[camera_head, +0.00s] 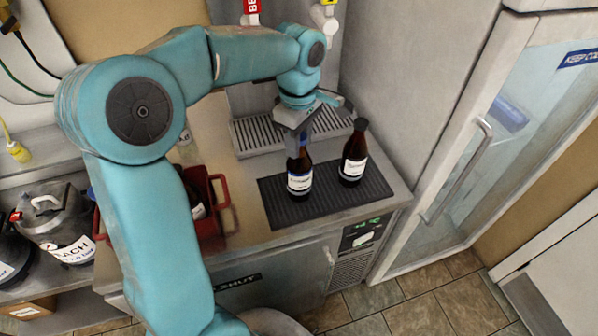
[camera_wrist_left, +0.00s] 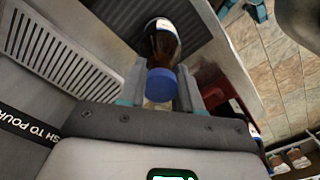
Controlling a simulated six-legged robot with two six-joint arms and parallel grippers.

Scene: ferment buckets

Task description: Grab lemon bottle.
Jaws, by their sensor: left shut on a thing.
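My left gripper (camera_head: 298,138) comes down from above onto a dark brown bottle (camera_head: 299,182) with a white and blue label. The bottle stands upright on the black ribbed mat (camera_head: 272,208). In the left wrist view my left gripper (camera_wrist_left: 160,90) has its fingers on both sides of the bottle's blue cap (camera_wrist_left: 162,84), shut on its top. The brown body (camera_wrist_left: 158,40) shows beyond the cap. A second dark bottle (camera_head: 353,156) with a white label and a dark cap stands close on the right. Both labels are too small to read. My right gripper is out of view.
A slotted drain grate (camera_head: 250,139) lies behind the mat. A red crate (camera_head: 220,190) with things inside stands on the left of the counter. A glass-door fridge (camera_head: 500,120) stands to the right. Ferment buckets (camera_head: 58,225) sit at the far left.

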